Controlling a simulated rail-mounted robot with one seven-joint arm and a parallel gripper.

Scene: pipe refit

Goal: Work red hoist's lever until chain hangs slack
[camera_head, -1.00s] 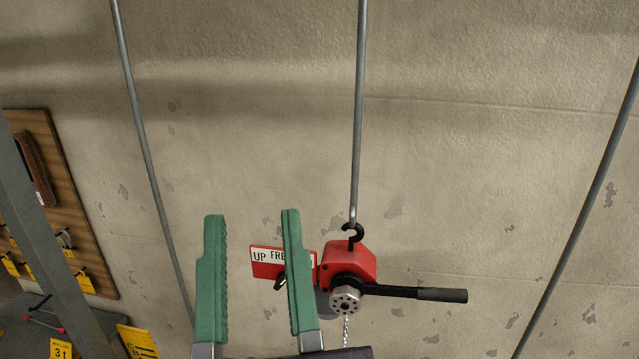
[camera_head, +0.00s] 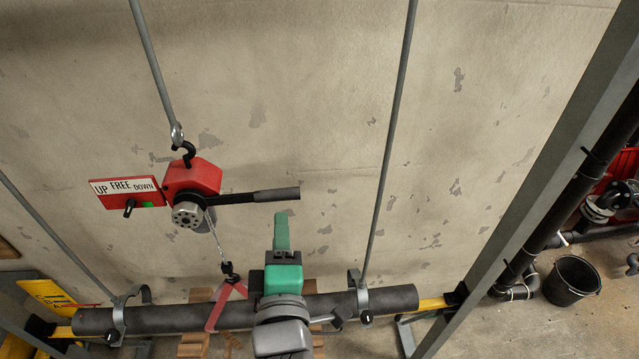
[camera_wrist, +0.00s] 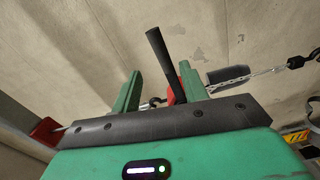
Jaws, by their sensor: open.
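The red hoist (camera_head: 192,178) hangs from a hook and rod at left in the head view. Its black lever (camera_head: 262,196) points right, roughly level. A red plate (camera_head: 112,194) on it reads UP, FREE, DOWN; a dark knob sits below and a green patch shows under DOWN. The chain (camera_head: 213,232) runs down fairly straight to a hook and red sling (camera_head: 226,303) at the pipe (camera_head: 180,316). My gripper (camera_head: 282,232) is just below the lever's outer end. In the wrist view, its open fingers (camera_wrist: 157,88) have the lever (camera_wrist: 164,58) between them; contact is unclear.
Two pipe hangers (camera_head: 361,292) hold clamps around the pipe. A grey upright (camera_head: 530,170) and a black bucket (camera_head: 572,281) stand at right. Wooden blocks (camera_head: 193,344) lie below the pipe. The wall behind the lever is clear.

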